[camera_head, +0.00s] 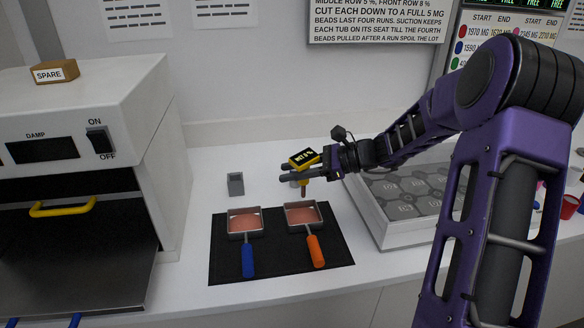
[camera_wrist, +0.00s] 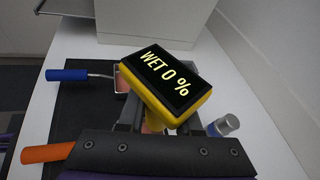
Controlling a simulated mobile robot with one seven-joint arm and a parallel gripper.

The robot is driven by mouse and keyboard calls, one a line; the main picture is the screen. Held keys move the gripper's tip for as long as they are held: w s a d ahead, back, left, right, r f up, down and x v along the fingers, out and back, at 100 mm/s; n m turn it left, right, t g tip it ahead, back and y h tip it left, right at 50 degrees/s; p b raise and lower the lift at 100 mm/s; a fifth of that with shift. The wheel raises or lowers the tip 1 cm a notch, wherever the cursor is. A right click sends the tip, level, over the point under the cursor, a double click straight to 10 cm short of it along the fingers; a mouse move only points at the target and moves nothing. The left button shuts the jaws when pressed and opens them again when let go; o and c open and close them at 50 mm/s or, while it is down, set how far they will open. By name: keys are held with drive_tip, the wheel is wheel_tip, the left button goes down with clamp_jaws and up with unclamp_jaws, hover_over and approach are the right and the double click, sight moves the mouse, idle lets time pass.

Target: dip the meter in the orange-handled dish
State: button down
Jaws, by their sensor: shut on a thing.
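My gripper (camera_head: 310,172) is shut on the yellow meter (camera_head: 303,159) and holds it upright above the far edge of the orange-handled dish. The meter's dark screen reads "WET 0 %" in the wrist view (camera_wrist: 165,80). The orange-handled dish (camera_head: 303,228) is a square metal pan with pinkish contents, on a black mat.
The black mat (camera_head: 285,263) lies on a white counter. A small grey holder (camera_head: 235,184) stands behind it. A white-framed tray of grey hexagons (camera_head: 392,237) is at the right. A white machine (camera_head: 95,95) with an open dark bay stands left. A silver-blue cylinder (camera_wrist: 223,126) stands near the meter.

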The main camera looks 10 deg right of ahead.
drive_tip(key=shift+f+b, duration=1.45)
drive_tip(key=shift+f, duration=1.6)
wheel_tip(320, 180, up, 8)
drive_tip(key=p, duration=0.5)
